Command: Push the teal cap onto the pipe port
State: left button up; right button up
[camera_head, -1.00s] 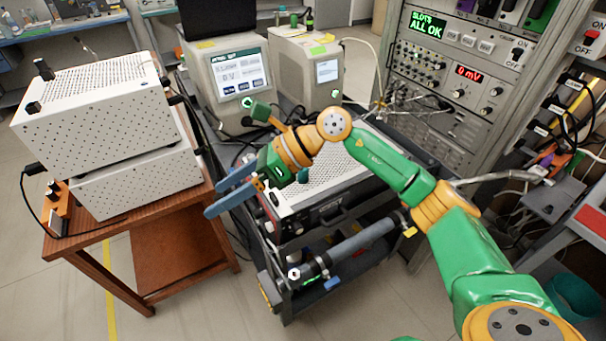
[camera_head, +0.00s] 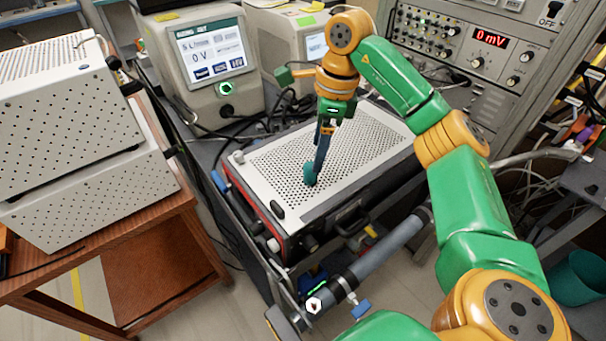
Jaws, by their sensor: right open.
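The teal cap (camera_head: 309,175) stands on the perforated top of the light-grey instrument box (camera_head: 375,128). My right gripper (camera_head: 315,178) points down at the cap, its fingers seen nearly edge-on, with the tips at the cap's height. The fingers partly cover the cap. The right gripper is open; whether a finger touches the cap cannot be told. The grey pipe (camera_head: 385,252) runs along the near side of the cart below the box. Its port end, with a pale hexagonal face (camera_head: 314,306), is at the lower middle. My left gripper is not in view.
Perforated white boxes (camera_head: 80,120) stand on a wooden table (camera_head: 140,260) at left. A monitor unit (camera_head: 210,58) stands behind the cart. A rack with dials (camera_head: 455,60) and cables stands at right. A blue valve handle (camera_head: 361,310) is beside the port.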

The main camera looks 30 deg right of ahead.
aim_at(310, 169)
jog(key=shift+s+a+f, duration=0.1)
jog(key=shift+f, duration=0.4)
jog(key=f, duration=0.2)
jog(key=w+f+p, duration=0.1)
jog(key=a+f+p, duration=0.1)
jog(key=f, duration=0.1)
jog(key=shift+w+f, duration=0.15)
jog(key=shift+f, duration=0.15)
jog(key=shift+c, duration=1.1)
grip_shut()
